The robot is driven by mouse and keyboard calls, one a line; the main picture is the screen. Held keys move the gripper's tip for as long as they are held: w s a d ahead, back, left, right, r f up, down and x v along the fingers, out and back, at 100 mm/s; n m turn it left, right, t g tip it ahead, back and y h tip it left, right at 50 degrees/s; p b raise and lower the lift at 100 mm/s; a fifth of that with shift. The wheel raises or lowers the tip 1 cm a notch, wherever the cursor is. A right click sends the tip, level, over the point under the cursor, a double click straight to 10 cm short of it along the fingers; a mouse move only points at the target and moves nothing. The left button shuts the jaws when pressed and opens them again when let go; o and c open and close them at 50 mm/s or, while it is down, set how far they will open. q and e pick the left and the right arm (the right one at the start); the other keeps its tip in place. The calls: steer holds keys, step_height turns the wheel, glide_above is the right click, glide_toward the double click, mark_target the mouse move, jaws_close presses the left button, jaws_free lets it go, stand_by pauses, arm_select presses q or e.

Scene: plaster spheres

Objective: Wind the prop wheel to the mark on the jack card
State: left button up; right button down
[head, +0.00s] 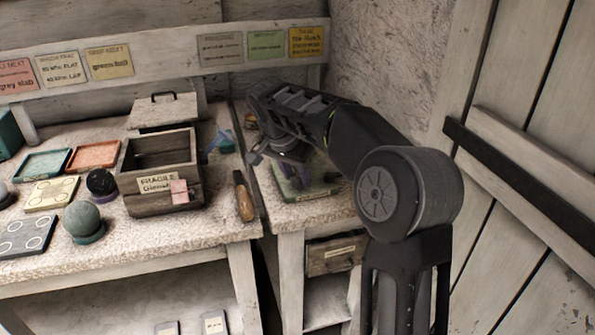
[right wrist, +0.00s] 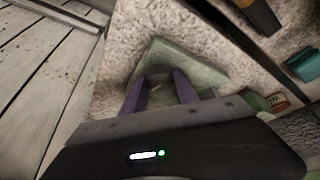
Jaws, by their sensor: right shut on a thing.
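My right gripper (head: 299,171) reaches down over the small side bench at the right of the head view. Its purple fingers (right wrist: 160,91) are shut on a small grey round part, likely the prop wheel (right wrist: 158,71), on top of a green block (head: 307,192). The block also shows in the right wrist view (right wrist: 207,75). The wheel is largely hidden by the fingers, and I cannot see its mark or angle. Grey (head: 220,48), green (head: 267,44) and yellow (head: 306,42) cards hang on the back board; I cannot tell which is the jack card. My left gripper is out of view.
A plank wall (head: 530,150) closes the right side.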

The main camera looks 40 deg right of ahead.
steer(key=m+p, duration=0.1)
steer(key=m+g, duration=0.1)
steer(key=m, duration=0.1)
steer(key=shift+w+r+m+p, duration=0.2)
steer(key=shift+m+p, duration=0.1)
steer(key=shift+p, duration=0.1)
steer(key=shift+f+m+g+p, duration=0.1)
steer(key=shift+m+g+p, duration=0.5)
steer(key=shift+m, duration=0.5)
steer(key=c, duration=0.9)
jaws_free()
steer(key=shift+f, duration=0.1)
steer(key=p+v, duration=0.5)
steer(key=v, duration=0.3)
steer(key=shift+f, duration=0.1)
